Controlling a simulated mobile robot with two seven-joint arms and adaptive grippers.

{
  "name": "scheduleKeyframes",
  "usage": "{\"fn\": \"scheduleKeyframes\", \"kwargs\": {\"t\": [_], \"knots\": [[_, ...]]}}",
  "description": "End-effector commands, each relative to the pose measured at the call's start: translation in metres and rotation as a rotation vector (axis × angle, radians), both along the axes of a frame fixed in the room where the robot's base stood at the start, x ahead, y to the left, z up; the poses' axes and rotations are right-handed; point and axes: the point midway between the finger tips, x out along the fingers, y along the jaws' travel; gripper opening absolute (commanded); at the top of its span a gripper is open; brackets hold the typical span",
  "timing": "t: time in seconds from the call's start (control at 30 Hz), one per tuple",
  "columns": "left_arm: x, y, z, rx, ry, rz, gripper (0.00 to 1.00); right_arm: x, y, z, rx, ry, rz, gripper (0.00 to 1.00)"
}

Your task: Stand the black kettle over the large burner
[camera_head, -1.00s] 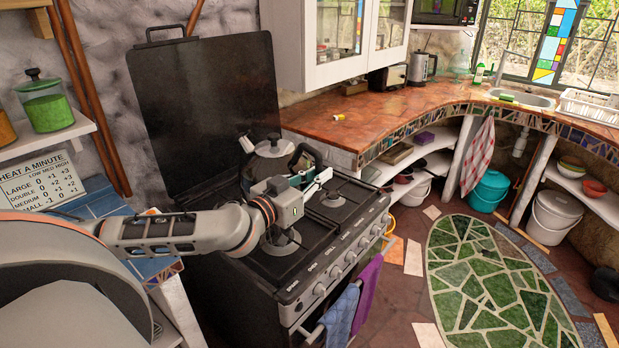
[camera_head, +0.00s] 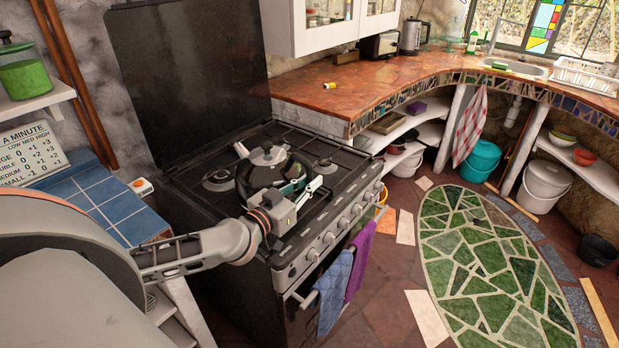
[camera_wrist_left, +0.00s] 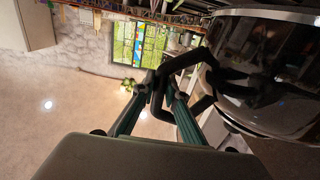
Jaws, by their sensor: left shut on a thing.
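The black kettle (camera_head: 266,161) is over the front middle of the stove top (camera_head: 216,206), with its spout toward the back left. My left gripper (camera_head: 300,190) is shut on the kettle's black handle at its front right side. In the left wrist view the fingers (camera_wrist_left: 160,95) close around the handle (camera_wrist_left: 188,62), and the shiny kettle body (camera_wrist_left: 262,75) fills the upper right. I cannot tell whether the kettle's base touches the grate. One burner (camera_head: 222,180) shows left of the kettle and another burner (camera_head: 325,166) to its right. The kettle and gripper hide the front burner area. My right gripper is out of view.
The raised black stove lid (camera_head: 190,85) stands behind. Knobs (camera_head: 328,238) and hanging towels (camera_head: 335,293) line the front.

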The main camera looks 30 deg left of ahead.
Motion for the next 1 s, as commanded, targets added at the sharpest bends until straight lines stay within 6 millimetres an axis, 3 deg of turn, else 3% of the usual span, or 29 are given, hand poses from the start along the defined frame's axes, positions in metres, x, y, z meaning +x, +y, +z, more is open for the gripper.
{"fn": "scheduleKeyframes", "kwargs": {"t": [0.17,0.47,0.5,0.57,1.0], "knots": [[0.001,0.0,-0.019,0.006,-0.006,0.001,0.0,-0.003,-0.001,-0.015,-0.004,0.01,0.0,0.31],[0.001,0.0,-0.018,0.007,-0.008,0.0,0.0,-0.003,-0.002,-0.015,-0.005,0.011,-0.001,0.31],[0.0,0.0,-0.023,-0.001,0.002,0.001,0.15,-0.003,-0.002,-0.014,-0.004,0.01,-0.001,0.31],[0.0,0.0,-0.023,-0.001,0.002,0.001,0.29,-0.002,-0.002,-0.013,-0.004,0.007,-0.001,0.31],[-0.004,0.0,-0.023,0.0,0.002,0.001,0.29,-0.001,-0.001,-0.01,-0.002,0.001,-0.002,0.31]]}}
